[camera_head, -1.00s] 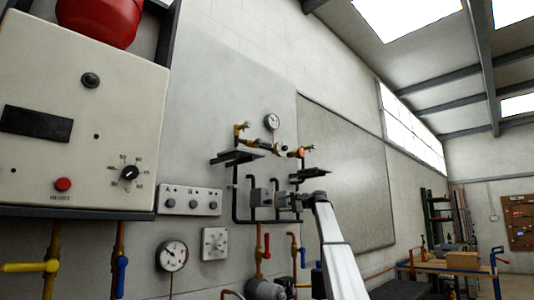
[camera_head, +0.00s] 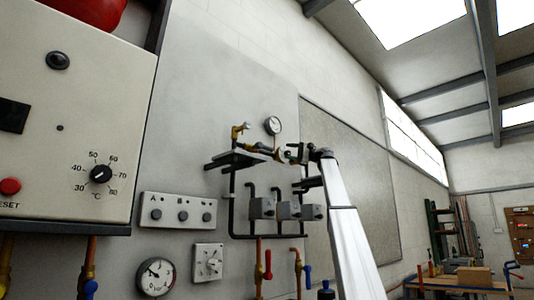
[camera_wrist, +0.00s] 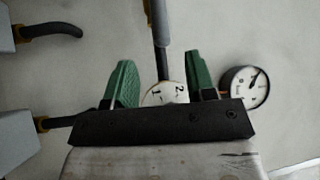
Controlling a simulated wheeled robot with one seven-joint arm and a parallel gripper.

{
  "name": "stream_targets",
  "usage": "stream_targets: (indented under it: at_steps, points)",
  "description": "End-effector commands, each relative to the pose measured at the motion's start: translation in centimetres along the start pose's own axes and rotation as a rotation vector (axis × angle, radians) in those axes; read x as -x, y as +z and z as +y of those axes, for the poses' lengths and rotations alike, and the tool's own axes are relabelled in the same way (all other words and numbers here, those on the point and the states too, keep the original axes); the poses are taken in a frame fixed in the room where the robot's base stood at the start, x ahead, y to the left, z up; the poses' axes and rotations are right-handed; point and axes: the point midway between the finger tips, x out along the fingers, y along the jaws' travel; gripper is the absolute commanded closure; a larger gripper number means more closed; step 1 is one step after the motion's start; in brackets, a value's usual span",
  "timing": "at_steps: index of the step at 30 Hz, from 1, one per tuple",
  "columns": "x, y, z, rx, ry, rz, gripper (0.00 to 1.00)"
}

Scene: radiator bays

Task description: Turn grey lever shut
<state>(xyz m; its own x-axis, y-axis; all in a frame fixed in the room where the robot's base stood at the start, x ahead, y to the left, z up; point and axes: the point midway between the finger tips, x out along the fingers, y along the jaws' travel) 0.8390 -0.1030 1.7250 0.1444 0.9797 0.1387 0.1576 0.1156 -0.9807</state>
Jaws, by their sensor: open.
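In the wrist view, a grey bar (camera_wrist: 161,24) with a darker, thinner stem runs down between my fingers; it looks like the grey lever, with brass beside its top. A white disc marked 1 and 2 (camera_wrist: 165,94) lies behind the stem's lower end. My gripper (camera_wrist: 160,66) is open, its green fingers on either side of the stem with a gap to each; I cannot tell how deep the bar lies. In the head view, my gripper (camera_head: 294,153) is up at the brass valve fittings (camera_head: 262,151). The lever cannot be made out there.
A black-rimmed gauge (camera_wrist: 245,87) is right of my fingers; a gauge (camera_head: 273,125) also shows above the fittings in the head view. Grey boxes (camera_head: 262,208) on dark pipes sit below. A control box (camera_head: 75,120) is far left.

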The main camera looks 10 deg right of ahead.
Motion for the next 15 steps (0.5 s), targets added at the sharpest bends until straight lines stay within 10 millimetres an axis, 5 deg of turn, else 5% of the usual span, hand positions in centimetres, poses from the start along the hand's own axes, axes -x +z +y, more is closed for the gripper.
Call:
stream_targets:
  at_steps: [15]
  points:
    - [-7.9,0.0,0.0,0.0,0.001,0.0,0.49]
